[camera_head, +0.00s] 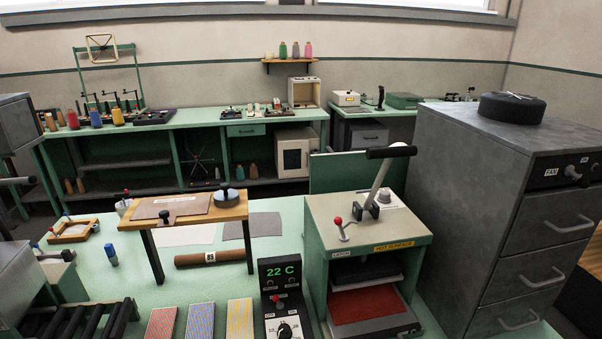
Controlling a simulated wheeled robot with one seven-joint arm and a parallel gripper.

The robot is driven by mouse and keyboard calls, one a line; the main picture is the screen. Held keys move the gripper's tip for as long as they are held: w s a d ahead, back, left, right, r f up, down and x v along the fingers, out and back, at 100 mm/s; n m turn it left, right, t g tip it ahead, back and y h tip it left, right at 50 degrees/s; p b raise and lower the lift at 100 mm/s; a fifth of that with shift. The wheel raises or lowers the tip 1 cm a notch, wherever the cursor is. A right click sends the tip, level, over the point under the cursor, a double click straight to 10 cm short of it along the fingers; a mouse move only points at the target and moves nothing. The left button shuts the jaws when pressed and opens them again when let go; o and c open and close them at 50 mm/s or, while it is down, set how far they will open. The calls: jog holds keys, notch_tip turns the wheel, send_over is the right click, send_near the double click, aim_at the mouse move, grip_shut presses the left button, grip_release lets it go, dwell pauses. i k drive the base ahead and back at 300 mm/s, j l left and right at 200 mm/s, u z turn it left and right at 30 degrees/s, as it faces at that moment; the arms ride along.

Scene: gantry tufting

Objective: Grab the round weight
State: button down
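A round weight (227,196), a blue-grey disc with a dark upright knob on top, sits at the right end of a small raised wooden stand (190,219). A brown sheet (170,208) with a white label lies on the stand to the left of the weight. A small dark knobbed piece stands on that sheet's front edge. Nothing covers the weight from this side. My gripper is not in view.
A green press (370,236) with a raised lever and a "HOT SURFACE" label stands right of the stand. A control box (284,300) reads "22 C" in front. A grey drawer cabinet (500,200) stands far right.

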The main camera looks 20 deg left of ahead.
aim_at(224, 198)
jog(key=j+u, duration=0.1)
jog(key=u, duration=1.55)
jog(key=i+j+u, duration=0.6)
jog(key=u, duration=0.25)
